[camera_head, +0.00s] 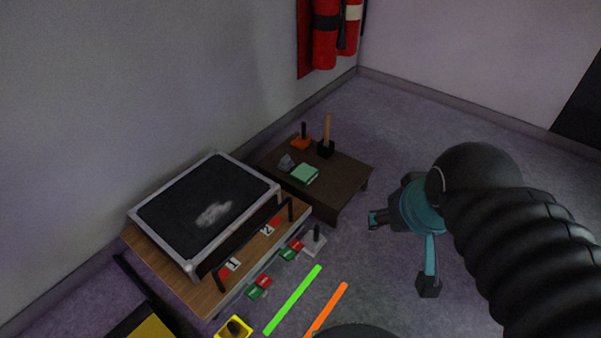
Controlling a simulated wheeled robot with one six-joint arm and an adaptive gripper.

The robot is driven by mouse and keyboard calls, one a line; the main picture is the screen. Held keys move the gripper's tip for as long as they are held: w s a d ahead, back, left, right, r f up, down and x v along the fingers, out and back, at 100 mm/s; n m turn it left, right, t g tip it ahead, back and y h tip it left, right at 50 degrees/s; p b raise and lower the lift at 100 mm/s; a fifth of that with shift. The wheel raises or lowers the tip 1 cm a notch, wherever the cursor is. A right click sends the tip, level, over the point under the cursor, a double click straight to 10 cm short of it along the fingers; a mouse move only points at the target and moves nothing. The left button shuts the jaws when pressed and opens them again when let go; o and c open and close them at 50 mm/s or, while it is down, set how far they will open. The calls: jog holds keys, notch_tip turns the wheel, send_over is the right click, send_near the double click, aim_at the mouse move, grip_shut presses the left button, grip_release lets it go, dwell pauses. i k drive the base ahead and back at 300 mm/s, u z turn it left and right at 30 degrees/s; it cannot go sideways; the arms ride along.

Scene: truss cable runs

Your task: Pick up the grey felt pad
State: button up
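A small light-grey piece (286,163) lies on the dark brown low table, left of a green block; it may be the grey felt pad, but it is too small to tell its material. My gripper (403,252) is open, with its two fingers spread wide and nothing seen between them. It hangs over the floor to the right of the table, clear of the grey piece.
The brown table (345,172) also bears the green block (305,173), an orange base with a black post (301,143) and a black block with a wooden handle (326,148). A framed black board (165,215) with a pale smudge stands left. Fire extinguishers (325,35) hang behind.

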aim_at(287, 163)
jog(key=z, duration=0.25)
jog(key=k, duration=0.35)
jog(key=z, duration=1.05)
jog(key=k, duration=1)
jog(key=z, duration=0.65)
jog(key=i, duration=1.45)
jog(key=u, duration=0.35)
jog(key=i, duration=1.85)
jog(key=u, duration=0.4)
jog(key=i, duration=1.8)
jog(key=u, duration=1)
jog(key=i, duration=1.4)
jog(key=u, duration=2.2)
jog(key=i, duration=1.25)
jog(key=u, duration=0.8)
